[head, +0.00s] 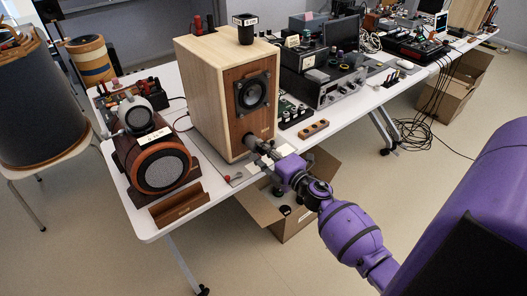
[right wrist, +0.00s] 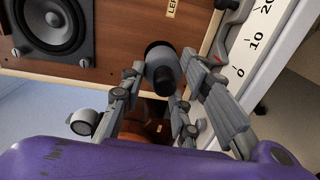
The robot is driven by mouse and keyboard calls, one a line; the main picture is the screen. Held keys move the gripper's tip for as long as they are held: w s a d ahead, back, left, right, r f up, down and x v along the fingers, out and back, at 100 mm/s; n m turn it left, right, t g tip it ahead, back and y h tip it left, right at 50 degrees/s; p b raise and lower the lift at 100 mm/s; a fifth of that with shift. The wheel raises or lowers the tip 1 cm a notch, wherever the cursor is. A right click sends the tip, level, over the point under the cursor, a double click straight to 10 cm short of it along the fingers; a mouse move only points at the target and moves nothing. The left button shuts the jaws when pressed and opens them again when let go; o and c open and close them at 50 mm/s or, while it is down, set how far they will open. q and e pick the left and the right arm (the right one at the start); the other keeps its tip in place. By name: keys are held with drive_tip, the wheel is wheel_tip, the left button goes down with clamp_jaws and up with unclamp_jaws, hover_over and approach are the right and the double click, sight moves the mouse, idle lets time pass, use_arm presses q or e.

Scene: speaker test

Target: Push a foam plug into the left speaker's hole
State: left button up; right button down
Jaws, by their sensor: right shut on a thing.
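The wooden speaker (head: 225,88) stands on the white table, with a black driver in its brown front. My right gripper (head: 262,150) is low at this front. It is shut on a grey foam plug (right wrist: 164,77), which also shows in the right wrist view between the fingers (right wrist: 168,88). The plug's far end meets a dark round area, which looks like the hole. I cannot tell how deep the plug sits. My left gripper is not in view.
A round-fronted speaker (head: 162,167) and wooden block (head: 179,205) are to the left. Electronics (head: 337,88) fill the table to the right. A cardboard box (head: 283,222) is on the floor below. A white scale (right wrist: 262,42) lies by the speaker.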

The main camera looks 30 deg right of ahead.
sight(258, 147)
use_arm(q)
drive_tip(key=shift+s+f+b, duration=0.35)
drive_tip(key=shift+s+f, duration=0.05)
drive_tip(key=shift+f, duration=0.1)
use_arm(e)
drive_tip(key=shift+w+a, duration=0.2)
drive_tip(key=shift+w, duration=2.25)
drive_tip(key=c, duration=1.3)
unclamp_jaws()
drive_tip(key=shift+o, duration=0.2)
